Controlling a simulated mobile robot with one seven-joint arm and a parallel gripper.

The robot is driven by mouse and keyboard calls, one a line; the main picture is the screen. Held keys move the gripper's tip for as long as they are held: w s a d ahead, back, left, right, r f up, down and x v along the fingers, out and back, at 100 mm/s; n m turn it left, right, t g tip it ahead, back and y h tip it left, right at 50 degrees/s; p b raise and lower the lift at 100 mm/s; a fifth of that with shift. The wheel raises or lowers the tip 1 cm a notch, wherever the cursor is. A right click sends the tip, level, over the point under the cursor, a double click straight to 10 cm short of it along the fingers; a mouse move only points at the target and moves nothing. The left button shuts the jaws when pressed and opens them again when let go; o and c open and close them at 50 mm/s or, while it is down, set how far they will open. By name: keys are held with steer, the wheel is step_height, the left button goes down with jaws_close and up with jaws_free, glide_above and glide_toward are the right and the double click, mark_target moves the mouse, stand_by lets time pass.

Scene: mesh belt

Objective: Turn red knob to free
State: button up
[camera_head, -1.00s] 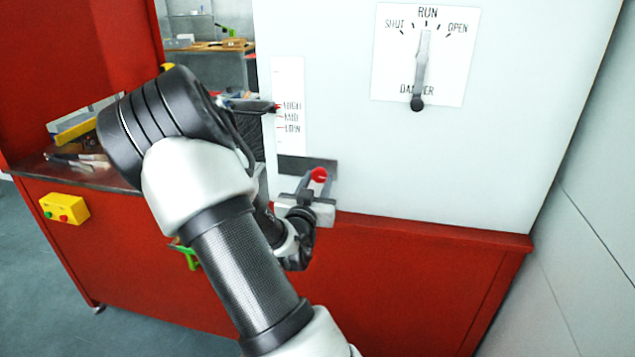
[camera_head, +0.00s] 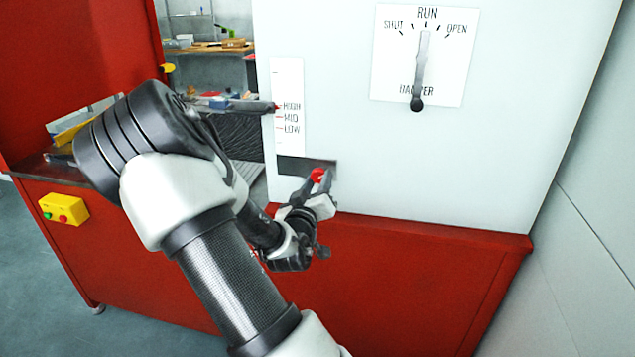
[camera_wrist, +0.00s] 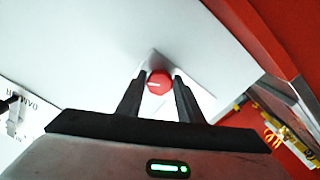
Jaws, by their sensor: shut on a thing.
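The red knob (camera_head: 318,175) sticks out from the lower part of the white panel, in front of a dark label plate (camera_head: 292,165). My gripper (camera_head: 312,183) is at the knob, with one finger on each side of it. In the wrist view the round red knob (camera_wrist: 159,83) sits between the two dark fingertips (camera_wrist: 158,80), and a pale mark shows on its face. The gripper is shut on the knob and tilted in the head view. Any lettering on the plate cannot be read.
A damper lever (camera_head: 420,70) on a SHUT/RUN/OPEN plate points up at RUN. A HIGH/MID/LOW scale (camera_head: 288,105) is left of it. A yellow button box (camera_head: 64,208) is on the red frame. The panel's right part is clear.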

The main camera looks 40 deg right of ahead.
steer(key=n+p, duration=0.1)
steer(key=n, duration=0.5)
steer(key=shift+r+n, duration=0.15)
steer(key=shift+n, duration=0.15)
steer(key=n+p, duration=0.1)
steer(key=n, duration=0.4)
steer(key=shift+s+p, duration=0.1)
steer(key=shift+p, duration=0.25)
steer(key=shift+n, duration=0.4)
steer(key=o, duration=1.1)
steer(key=shift+c, duration=0.2)
steer(key=p+v, duration=0.9)
steer(key=v, duration=0.8)
steer(key=shift+a, duration=0.2)
